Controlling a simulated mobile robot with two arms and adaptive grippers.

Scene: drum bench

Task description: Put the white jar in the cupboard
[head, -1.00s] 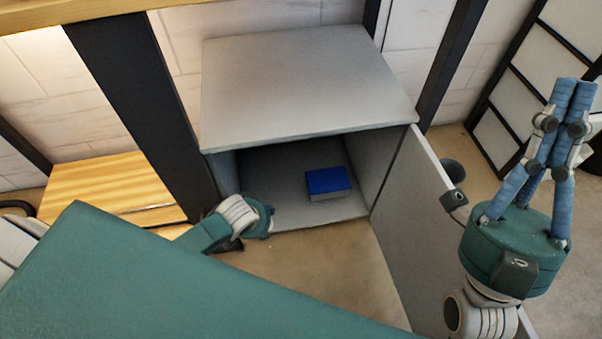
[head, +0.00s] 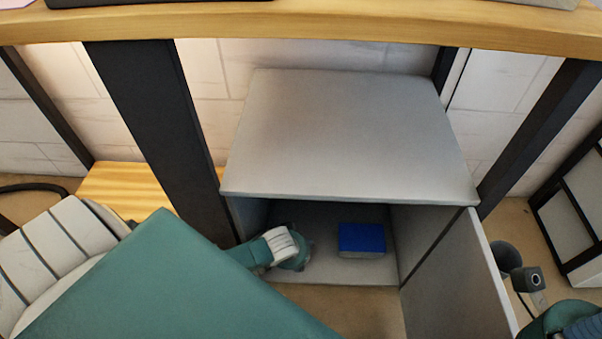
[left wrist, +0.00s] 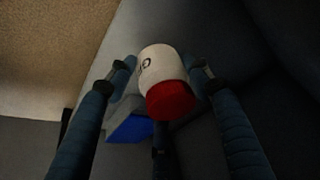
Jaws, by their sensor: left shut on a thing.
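The white jar (left wrist: 157,65) has dark lettering and a red end (left wrist: 170,100). It shows in the left wrist view between the fingers of my left gripper (left wrist: 164,72), which is shut on it. I cannot tell whether the jar touches the cupboard floor. Only a teal part of my right gripper (head: 567,320) shows; its fingers are out of view.
A blue box (head: 361,239) stands inside the cupboard, right of my left gripper; it also shows in the left wrist view (left wrist: 130,129). A wooden bench edge (head: 330,24) runs above the cupboard. A dark post (head: 155,120) stands at its left.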

